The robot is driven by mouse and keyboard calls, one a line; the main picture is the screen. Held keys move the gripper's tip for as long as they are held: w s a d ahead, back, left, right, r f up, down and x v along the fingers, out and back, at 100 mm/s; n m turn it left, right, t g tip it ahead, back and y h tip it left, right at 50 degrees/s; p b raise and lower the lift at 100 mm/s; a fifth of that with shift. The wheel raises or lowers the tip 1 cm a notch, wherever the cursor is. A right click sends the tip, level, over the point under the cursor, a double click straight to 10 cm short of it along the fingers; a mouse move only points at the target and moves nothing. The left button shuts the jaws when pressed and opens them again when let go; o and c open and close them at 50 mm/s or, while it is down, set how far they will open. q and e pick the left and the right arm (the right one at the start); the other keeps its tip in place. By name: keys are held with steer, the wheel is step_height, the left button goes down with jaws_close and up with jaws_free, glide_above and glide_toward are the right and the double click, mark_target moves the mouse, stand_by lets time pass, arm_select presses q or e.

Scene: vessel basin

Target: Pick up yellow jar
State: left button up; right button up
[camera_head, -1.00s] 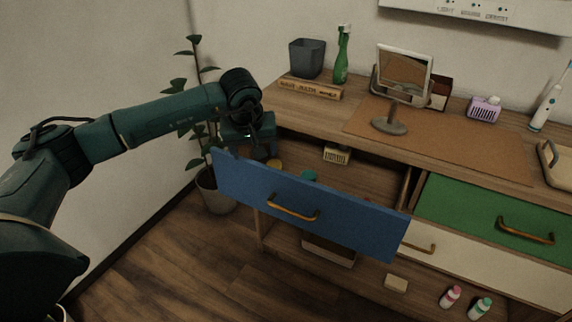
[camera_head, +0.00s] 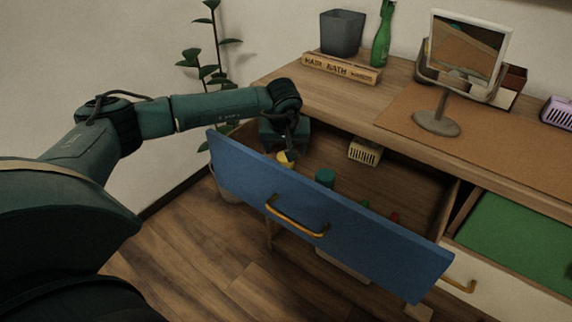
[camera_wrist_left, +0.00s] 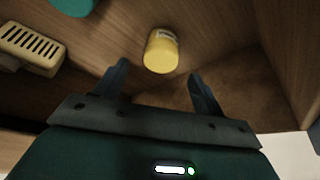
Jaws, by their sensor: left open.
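The yellow jar (camera_wrist_left: 161,51) stands in the open blue-fronted drawer, near a wooden corner of it. In the left wrist view it lies just ahead of my left gripper (camera_wrist_left: 160,82), between the lines of its two parted fingers. The fingers are open and empty, and I see no contact with the jar. In the head view my left gripper (camera_head: 286,150) reaches down into the left end of the drawer (camera_head: 330,232). My right gripper is not in view.
A teal jar (camera_head: 325,177) and a cream slotted holder (camera_head: 364,151) are also in the drawer, with small green and red items further right. The drawer's blue front stands between me and its inside. A mirror (camera_head: 461,60) stands on the desktop.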

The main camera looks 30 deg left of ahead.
mark_target(285, 157)
arm_select(q)
steer(key=shift+b+x, duration=0.45)
steer(key=shift+x, duration=2.6)
steer(key=shift+c, duration=0.4)
steer(key=shift+r, duration=0.1)
steer(key=c, duration=1)
steer(key=shift+c, duration=0.2)
